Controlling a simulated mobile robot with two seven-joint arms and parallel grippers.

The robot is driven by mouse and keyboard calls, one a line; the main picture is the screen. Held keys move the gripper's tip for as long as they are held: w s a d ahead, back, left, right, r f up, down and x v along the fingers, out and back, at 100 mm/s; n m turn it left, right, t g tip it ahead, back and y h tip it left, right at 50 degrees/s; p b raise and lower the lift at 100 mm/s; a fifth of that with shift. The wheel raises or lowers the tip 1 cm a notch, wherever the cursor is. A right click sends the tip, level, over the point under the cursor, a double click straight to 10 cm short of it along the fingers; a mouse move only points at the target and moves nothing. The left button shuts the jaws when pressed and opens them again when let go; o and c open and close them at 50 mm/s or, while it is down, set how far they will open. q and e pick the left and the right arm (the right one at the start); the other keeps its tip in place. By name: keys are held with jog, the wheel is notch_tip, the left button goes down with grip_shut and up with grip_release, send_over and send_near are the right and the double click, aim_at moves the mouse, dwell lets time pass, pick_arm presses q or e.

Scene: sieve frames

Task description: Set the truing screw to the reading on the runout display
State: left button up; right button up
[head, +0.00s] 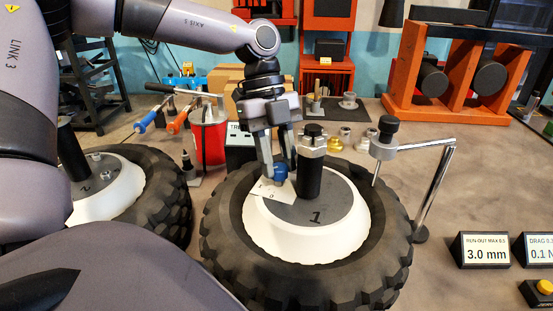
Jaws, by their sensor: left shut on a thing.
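My left gripper (279,165) reaches down over the wheel marked 1 and is shut on a small blue knob (281,172), which I take to be the truing screw. A white card or dial plate (272,189) with faint marks lies just below the knob; I cannot read its setting. The wheel (385,265) has a black knobbly tyre, a white rim and a grey hub with a black post. The runout display (485,250) at the right reads 3.0 mm, with "RUN-OUT MAX 0.5" above it. My right gripper is not in view.
A chrome gauge stand (436,185) with a black knob stands right of the wheel. A drag display (540,248) and a yellow button (545,287) are at the right edge.

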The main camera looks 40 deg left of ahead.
pick_arm(q)
jog(key=shift+w+m+g+y, duration=0.1)
jog(key=shift+m+g+y, duration=0.45)
jog(key=shift+m, duration=1.45)
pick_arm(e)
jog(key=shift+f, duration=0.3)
pick_arm(q)
jog(key=o, duration=1)
jog(key=shift+o, duration=0.2)
jog(key=shift+r, duration=0.1)
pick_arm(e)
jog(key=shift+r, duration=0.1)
